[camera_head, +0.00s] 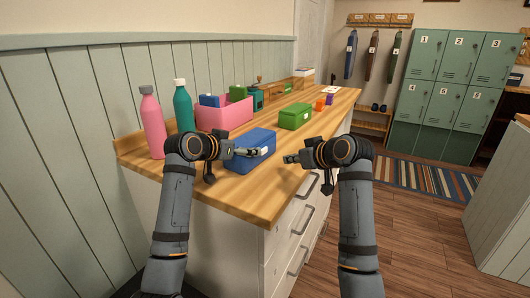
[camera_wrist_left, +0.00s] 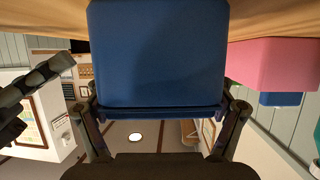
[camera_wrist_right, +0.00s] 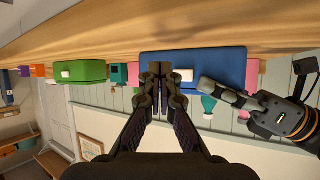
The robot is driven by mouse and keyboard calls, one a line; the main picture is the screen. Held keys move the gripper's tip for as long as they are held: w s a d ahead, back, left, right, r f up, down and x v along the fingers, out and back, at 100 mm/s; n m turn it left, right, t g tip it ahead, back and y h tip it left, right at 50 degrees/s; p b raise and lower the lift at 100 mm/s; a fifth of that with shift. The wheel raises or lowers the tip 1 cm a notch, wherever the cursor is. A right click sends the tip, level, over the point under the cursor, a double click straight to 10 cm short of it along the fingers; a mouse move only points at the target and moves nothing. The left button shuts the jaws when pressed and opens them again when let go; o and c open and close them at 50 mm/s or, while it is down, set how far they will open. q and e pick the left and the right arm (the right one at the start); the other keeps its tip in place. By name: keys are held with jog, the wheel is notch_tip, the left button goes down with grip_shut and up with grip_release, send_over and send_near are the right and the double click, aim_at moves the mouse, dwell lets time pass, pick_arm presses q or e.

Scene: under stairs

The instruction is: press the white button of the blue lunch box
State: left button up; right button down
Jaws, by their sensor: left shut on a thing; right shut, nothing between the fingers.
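The blue lunch box (camera_head: 262,137) sits on the wooden counter near its front edge. My left gripper (camera_wrist_left: 160,112) is shut on the blue lunch box, a finger at each side of it in the left wrist view. The box's white button (camera_wrist_right: 184,75) shows on its front face in the right wrist view, just right of my right fingertips. My right gripper (camera_wrist_right: 160,70) is shut and empty, in front of the box. In the head view my right gripper (camera_head: 288,158) is to the right of the box, apart from it.
A green lunch box (camera_head: 296,115) stands farther back on the counter (camera_head: 255,202). A pink bin (camera_head: 212,117) holding a blue and a green thing stands behind left. A pink bottle (camera_head: 152,125) and a teal bottle (camera_head: 183,108) stand by the wall. Orange and purple items lie farther back.

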jog(key=shift+w+a, duration=0.4)
jog(key=shift+a, duration=0.3)
jog(key=shift+w+a, duration=0.4)
jog(key=shift+a, duration=0.35)
jog(key=shift+w+a, duration=0.4)
jog(key=shift+a, duration=0.3)
jog(key=shift+w+a, duration=0.2)
jog(key=shift+a, duration=0.15)
jog(key=shift+w+a, duration=0.25)
jog(key=shift+a, duration=0.25)
dwell(0.4)
dwell(0.4)
jog(key=shift+s+d, duration=0.5)
jog(key=shift+d, duration=0.35)
jog(key=shift+s+d, duration=0.4)
jog(key=shift+d, duration=0.35)
jog(key=shift+s+d, duration=0.4)
jog(key=shift+d, duration=0.3)
jog(key=shift+s+d, duration=0.4)
jog(key=shift+d, duration=0.35)
